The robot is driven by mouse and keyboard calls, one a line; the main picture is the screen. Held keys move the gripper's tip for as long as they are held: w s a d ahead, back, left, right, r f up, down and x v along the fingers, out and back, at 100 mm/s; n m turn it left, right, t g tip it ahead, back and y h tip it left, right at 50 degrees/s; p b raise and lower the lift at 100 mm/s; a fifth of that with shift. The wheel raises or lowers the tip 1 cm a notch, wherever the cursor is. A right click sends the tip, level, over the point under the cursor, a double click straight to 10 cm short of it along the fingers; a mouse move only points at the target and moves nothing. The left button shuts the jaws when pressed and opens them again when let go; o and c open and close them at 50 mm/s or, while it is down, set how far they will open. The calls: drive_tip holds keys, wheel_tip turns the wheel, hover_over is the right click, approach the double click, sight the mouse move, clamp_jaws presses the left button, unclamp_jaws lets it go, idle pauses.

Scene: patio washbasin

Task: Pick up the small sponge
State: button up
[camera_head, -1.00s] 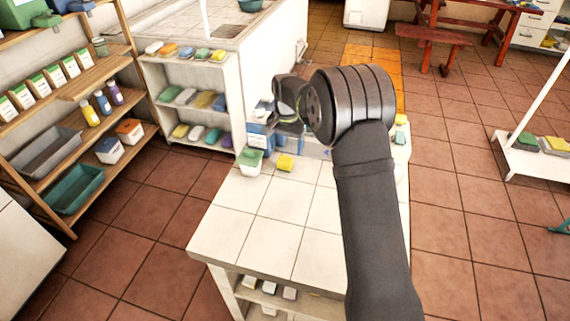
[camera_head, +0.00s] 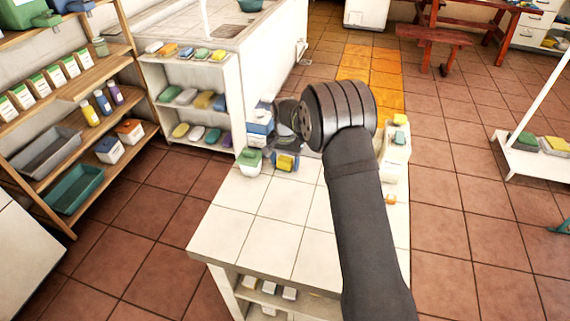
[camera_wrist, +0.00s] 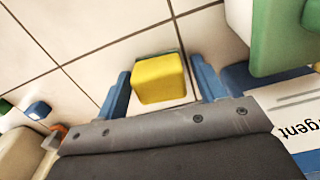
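The small sponge is a yellow block (camera_head: 286,162) on the white tiled counter (camera_head: 262,205), near its far edge. In the wrist view the sponge (camera_wrist: 158,79) shows between the two blue fingers of my gripper (camera_wrist: 161,82). The fingers are open, one on each side, with a gap to the sponge on both sides. In the head view my gripper (camera_head: 285,160) is low over the counter around the sponge, partly hidden behind my wrist. Whether the fingertips touch the counter cannot be told.
A box with printed label (camera_wrist: 290,108) is near too. A pale tray (camera_head: 394,160) lies at the counter's right. The front counter is clear.

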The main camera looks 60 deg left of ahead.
sight(285, 158)
drive_tip(key=c, duration=0.8)
drive_tip(key=shift+r, duration=0.1)
drive_tip(key=shift+r, duration=0.6)
wheel_tip(285, 158, up, 3)
drive_tip(key=shift+f, duration=0.1)
drive_tip(key=w+d+r, duration=0.7)
drive_tip(key=d, duration=0.1)
drive_tip(key=shift+w+d, duration=0.35)
